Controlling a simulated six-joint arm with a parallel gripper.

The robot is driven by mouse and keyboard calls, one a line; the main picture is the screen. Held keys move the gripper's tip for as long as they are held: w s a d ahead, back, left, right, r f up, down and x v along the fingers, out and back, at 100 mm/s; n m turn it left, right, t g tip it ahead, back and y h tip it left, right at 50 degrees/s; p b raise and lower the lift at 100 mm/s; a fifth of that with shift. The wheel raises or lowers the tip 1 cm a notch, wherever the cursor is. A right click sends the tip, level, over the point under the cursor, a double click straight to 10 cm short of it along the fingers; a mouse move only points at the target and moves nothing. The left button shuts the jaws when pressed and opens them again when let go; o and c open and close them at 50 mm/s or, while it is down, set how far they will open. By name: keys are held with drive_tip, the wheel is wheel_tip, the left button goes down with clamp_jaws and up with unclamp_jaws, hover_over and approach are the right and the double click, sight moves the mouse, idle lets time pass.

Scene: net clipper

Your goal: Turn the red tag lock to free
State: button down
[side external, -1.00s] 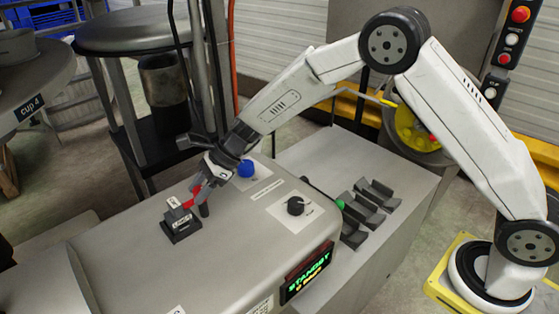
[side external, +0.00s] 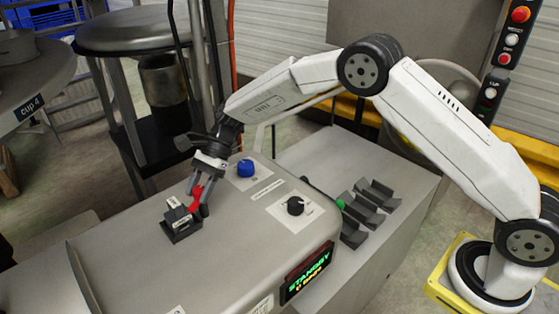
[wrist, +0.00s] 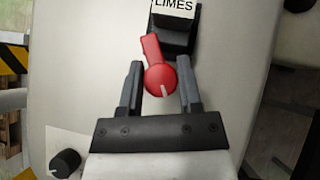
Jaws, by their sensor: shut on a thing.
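The red tag lock (side external: 196,194) is on the grey machine top, beside a small black block (side external: 181,230) with a white label. In the wrist view the red lock (wrist: 153,50) has a round head and a tab reaching up and slightly left. A white line marks its head, toward my palm. My gripper (side external: 199,207) reaches down to it from above. The label (wrist: 173,6) there reads LIMES.
A blue knob (side external: 245,168) and a black knob (side external: 295,206) stand on the machine top. A lit display (side external: 306,272) on its end reads STANDBY. Dark angled holders (side external: 368,205) lie on the lower bench. The machine top in front is clear.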

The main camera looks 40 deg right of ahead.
sight(200, 190)
drive_tip(key=n+g, duration=0.1)
drive_tip(key=n, duration=0.1)
drive_tip(key=n+g+h, duration=0.1)
drive_tip(key=n+g, duration=0.1)
drive_tip(key=shift+n+h, duration=0.3)
drive_tip(key=shift+n+g+h, duration=0.6)
drive_tip(key=shift+n+g, duration=0.1)
drive_tip(key=shift+n, duration=0.4)
drive_tip(key=shift+n+g+h, duration=0.6)
drive_tip(key=shift+n+h, duration=0.2)
drive_tip(key=shift+n, duration=0.6)
drive_tip(key=shift+c, duration=1.4)
unclamp_jaws()
drive_tip(key=shift+r, duration=0.1)
drive_tip(key=shift+s+r, duration=0.1)
drive_tip(key=shift+r, duration=1.6)
drive_tip(key=s+d+r, duration=0.2)
drive_tip(key=s+r, duration=0.2)
drive_tip(key=s, duration=0.2)
drive_tip(key=s+d+r, duration=0.2)
drive_tip(key=s+r, duration=0.3)
drive_tip(key=s, duration=0.2)
drive_tip(key=shift+d+r, duration=0.25)
drive_tip(key=shift+d, duration=0.1)
